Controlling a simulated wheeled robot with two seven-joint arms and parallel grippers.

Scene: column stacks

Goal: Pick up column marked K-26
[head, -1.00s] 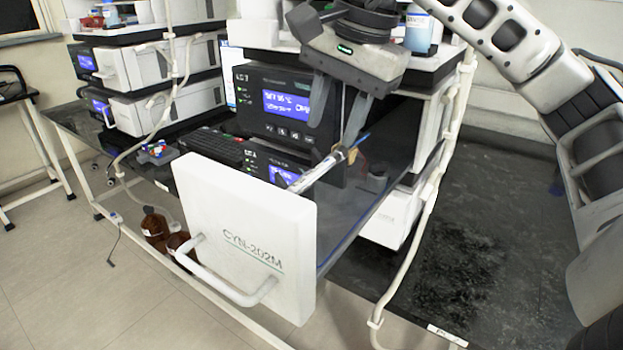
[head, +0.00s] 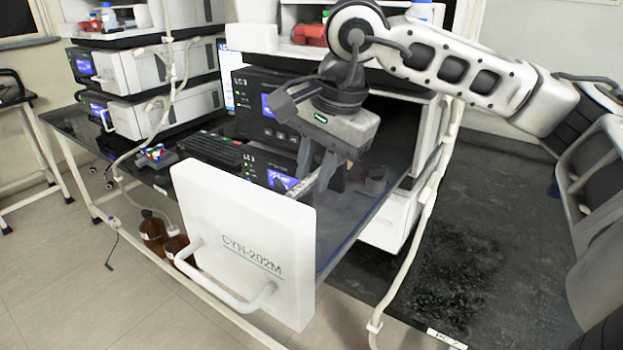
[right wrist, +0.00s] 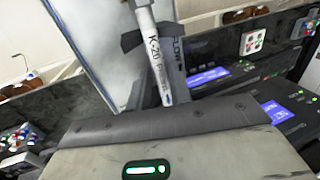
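The column marked K-26 (right wrist: 153,50) is a slim pale tube in the right wrist view, with the word FLOW beside its mark. In the head view only a thin pale part of it shows, above the pulled-out white front panel labelled CYN-202M (head: 245,250). My right gripper (head: 313,182) points down behind the panel's top edge, its two fingers on either side of the column. The fingers partly hide the column, and I cannot tell if they touch it. My left gripper is out of view.
Black instrument units with blue screens (head: 283,181) stand close behind the gripper. A white hose (head: 425,205) hangs further right. Brown bottles (head: 153,228) stand left of the panel. The dark bench at right (head: 470,250) is bare.

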